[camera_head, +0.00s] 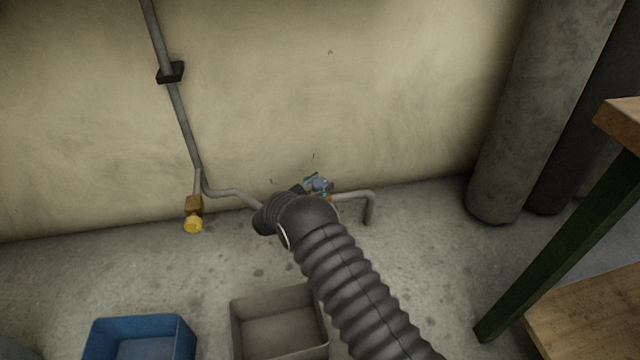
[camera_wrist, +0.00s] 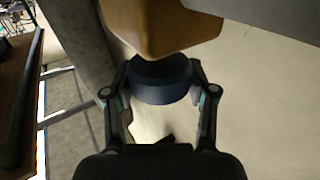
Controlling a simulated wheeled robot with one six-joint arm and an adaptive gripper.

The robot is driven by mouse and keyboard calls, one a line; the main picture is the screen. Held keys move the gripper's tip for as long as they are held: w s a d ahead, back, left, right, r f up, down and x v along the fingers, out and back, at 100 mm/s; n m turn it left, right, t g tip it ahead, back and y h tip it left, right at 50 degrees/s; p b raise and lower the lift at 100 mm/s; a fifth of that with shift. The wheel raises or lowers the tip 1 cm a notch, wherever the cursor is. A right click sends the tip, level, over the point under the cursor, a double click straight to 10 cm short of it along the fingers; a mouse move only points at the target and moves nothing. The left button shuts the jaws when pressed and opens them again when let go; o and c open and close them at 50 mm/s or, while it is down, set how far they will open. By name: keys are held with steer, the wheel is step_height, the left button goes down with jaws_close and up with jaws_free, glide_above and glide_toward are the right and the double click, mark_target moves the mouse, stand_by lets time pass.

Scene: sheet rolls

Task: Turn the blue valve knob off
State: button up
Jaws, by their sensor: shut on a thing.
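The blue valve knob (camera_wrist: 162,88) is a round, dark blue cap in the wrist view, just below a brass valve body (camera_wrist: 160,28). My gripper (camera_wrist: 160,82) has one finger on each side of the knob and is shut on it. In the head view my arm reaches to the pipe at the wall, and a small bluish patch (camera_head: 318,184) shows beyond the wrist. I cannot tell knob from gripper there. The knob's turn angle cannot be read.
A grey pipe (camera_head: 180,115) runs down the wall and along its foot. A yellow knob (camera_head: 193,224) sits on it at left. A blue bin (camera_head: 140,325) and a grey bin (camera_head: 236,325) stand on the floor. Large rolls (camera_head: 540,110) and a wooden table (camera_head: 622,122) are at right.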

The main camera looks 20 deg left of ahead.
steer(key=shift+r, duration=0.1)
steer(key=o, duration=1.2)
steer(key=shift+a, duration=0.1)
steer(key=v, duration=1.2)
